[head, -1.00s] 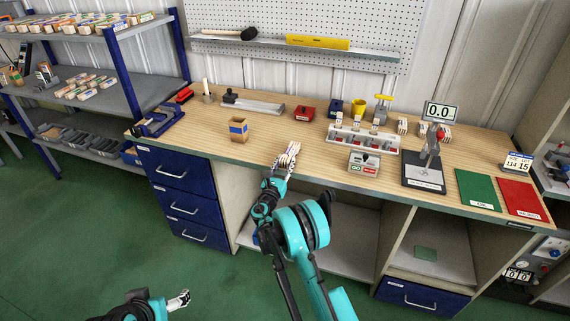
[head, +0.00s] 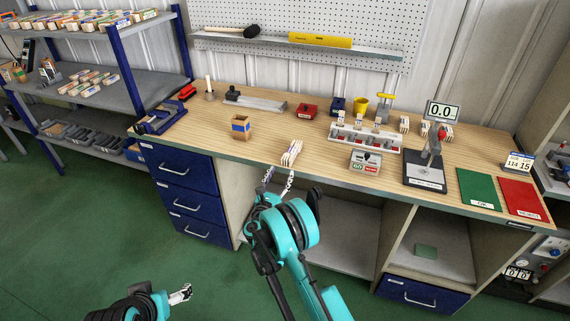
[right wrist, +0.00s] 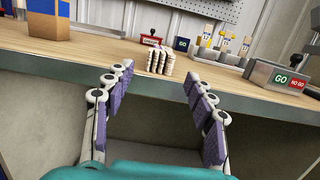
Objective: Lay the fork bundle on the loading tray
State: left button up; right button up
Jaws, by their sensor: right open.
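The fork bundle (head: 291,154), several pale sticks side by side, rests on the wooden bench near its front edge. It also shows upright beyond the fingers in the right wrist view (right wrist: 160,61). My right gripper (head: 279,177) is open and empty at the front edge, apart from the bundle; its purple-padded fingers (right wrist: 158,85) spread wide in the right wrist view. My left gripper (head: 181,294) is low at the lower left, away from the bench; its jaw state is unclear. I cannot tell which fixture is the loading tray; a long grey metal fixture (head: 258,102) stands at the back left.
A cardboard box with a blue band (head: 241,127) stands left of the bundle. A white slotted rack (head: 385,143) and a GO/NO GO gauge block (head: 365,161) stand to the right. Bare bench lies behind the bundle. Green and red mats (head: 521,199) lie far right.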

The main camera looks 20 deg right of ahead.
jog(key=s+d+r+m+g+y, duration=0.2)
jog(key=s+d+r+m+g, duration=0.1)
jog(key=s+r+m, duration=0.35)
jog(key=s+d+r+m+g+y, duration=0.1)
jog(key=s+d+r+m+g, duration=0.2)
jog(key=s+r+m, duration=0.35)
jog(key=s+a+m+g+y, duration=0.1)
jog(key=s+a+m+y, duration=0.1)
jog(key=s+m, duration=0.3)
jog(key=s+a+f+m+g+y, duration=0.1)
jog(key=s+a+m+y, duration=0.2)
jog(key=s, duration=1.1)
jog(key=s+a+m+g+y, duration=0.1)
jog(key=s+a+m+y, duration=0.1)
jog(key=s+m, duration=0.6)
jog(key=shift+s+a+f+y, duration=0.35)
jog(key=shift+s+y, duration=0.15)
jog(key=shift+s, duration=0.25)
jog(key=shift+w, duration=0.1)
